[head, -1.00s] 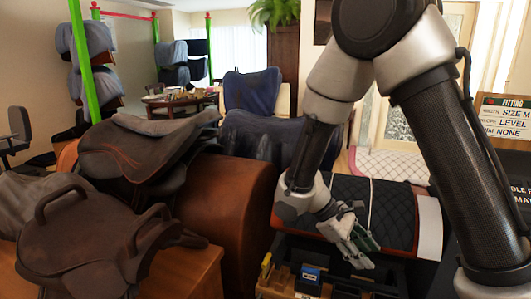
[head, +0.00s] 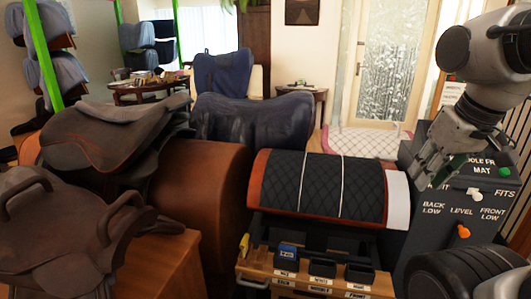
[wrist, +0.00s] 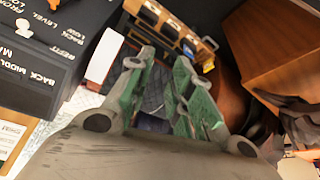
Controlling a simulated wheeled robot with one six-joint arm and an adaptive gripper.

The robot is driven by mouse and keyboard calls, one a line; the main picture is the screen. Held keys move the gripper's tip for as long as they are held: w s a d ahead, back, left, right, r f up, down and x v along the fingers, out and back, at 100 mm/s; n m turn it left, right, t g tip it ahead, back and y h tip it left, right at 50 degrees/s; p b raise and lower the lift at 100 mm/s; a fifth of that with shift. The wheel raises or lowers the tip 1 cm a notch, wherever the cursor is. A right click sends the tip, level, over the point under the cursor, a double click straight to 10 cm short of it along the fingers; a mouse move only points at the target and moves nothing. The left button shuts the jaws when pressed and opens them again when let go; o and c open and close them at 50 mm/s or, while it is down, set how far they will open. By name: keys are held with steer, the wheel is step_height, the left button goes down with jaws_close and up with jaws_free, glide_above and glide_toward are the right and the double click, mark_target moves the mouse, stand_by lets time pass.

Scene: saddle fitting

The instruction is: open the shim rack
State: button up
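The shim rack (head: 310,278) is a wooden unit at the bottom centre of the head view, with several small dark bins on top and labels along its front. Its lower part is cut off by the frame. It also shows at the top of the wrist view (wrist: 165,32). My gripper (head: 438,168) is at the right of the head view, above and right of the rack and in front of the dark control panel (head: 463,212). In the wrist view its green-padded fingers (wrist: 167,85) are spread apart, with nothing between them.
A black quilted pad (head: 320,185) with white straps covers a rounded form behind the rack. A brown leather form (head: 200,200) and saddles (head: 75,235) crowd the left. The panel has white, green and orange controls. Floor shows near the glass door (head: 385,70).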

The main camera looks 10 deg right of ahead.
jaws_close()
steer(key=w+f+m+g, duration=0.15)
steer(key=w+f, duration=0.25)
steer(key=f, duration=0.9)
steer(key=w+d+f+m+g, duration=0.1)
steer(key=w+f+g, duration=0.25)
steer(key=f, duration=1.05)
steer(key=w+f+m+g, duration=0.1)
steer(key=w+f, duration=0.4)
steer(key=f, duration=0.8)
steer(key=w+d+f+t+h, duration=0.1)
steer(key=w+d+f+t, duration=0.15)
steer(key=w, duration=0.25)
steer(key=w+d+f+t, duration=0.1)
steer(key=w+t, duration=0.2)
steer(key=w, duration=0.3)
steer(key=shift+m, duration=0.25)
steer(key=x, duration=0.9)
steer(key=shift+s+d+f, duration=0.1)
steer(key=shift+s+d, duration=0.05)
steer(key=shift+d, duration=0.15)
